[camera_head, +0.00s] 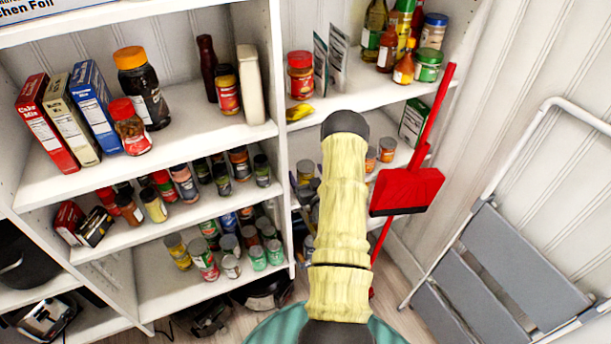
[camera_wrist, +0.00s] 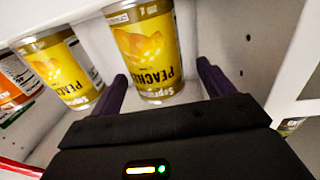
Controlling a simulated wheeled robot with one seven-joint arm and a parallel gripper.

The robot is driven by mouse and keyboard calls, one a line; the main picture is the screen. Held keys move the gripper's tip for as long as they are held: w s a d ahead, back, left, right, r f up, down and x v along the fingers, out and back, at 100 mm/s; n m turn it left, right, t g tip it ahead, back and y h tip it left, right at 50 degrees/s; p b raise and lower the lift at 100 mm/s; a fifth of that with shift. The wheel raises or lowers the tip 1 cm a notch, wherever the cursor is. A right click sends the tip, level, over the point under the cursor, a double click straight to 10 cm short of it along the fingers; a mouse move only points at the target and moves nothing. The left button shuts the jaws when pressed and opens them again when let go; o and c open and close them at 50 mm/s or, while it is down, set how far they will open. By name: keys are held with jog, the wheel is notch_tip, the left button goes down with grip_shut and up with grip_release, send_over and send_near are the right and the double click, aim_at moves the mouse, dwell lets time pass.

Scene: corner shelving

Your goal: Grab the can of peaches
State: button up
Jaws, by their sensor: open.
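A can with a yellow label reading PEACHES (camera_wrist: 150,55) stands on a white shelf in the wrist view, and its label appears upside down. My gripper (camera_wrist: 163,86) is open, with one dark finger on each side of the lower part of this can. I cannot tell whether either finger touches it. A second yellow-label can (camera_wrist: 62,72) stands to the left, outside the left finger. In the head view my arm covers the gripper, and I cannot make out the peaches can there.
An orange-label can (camera_wrist: 14,84) is at the wrist view's left edge. A white shelf wall (camera_wrist: 248,40) rises close to the right finger. In the head view, a red dustpan (camera_head: 408,190) hangs right of my arm, and a grey step ladder (camera_head: 500,260) leans further right.

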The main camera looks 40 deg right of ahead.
aim_at(304, 165)
jog(key=p+x, duration=0.1)
jog(key=x, duration=0.3)
jog(key=shift+d+r, duration=0.1)
jog(key=shift+d, duration=0.05)
jog(key=shift+s, duration=0.1)
jog(key=c, duration=1.3)
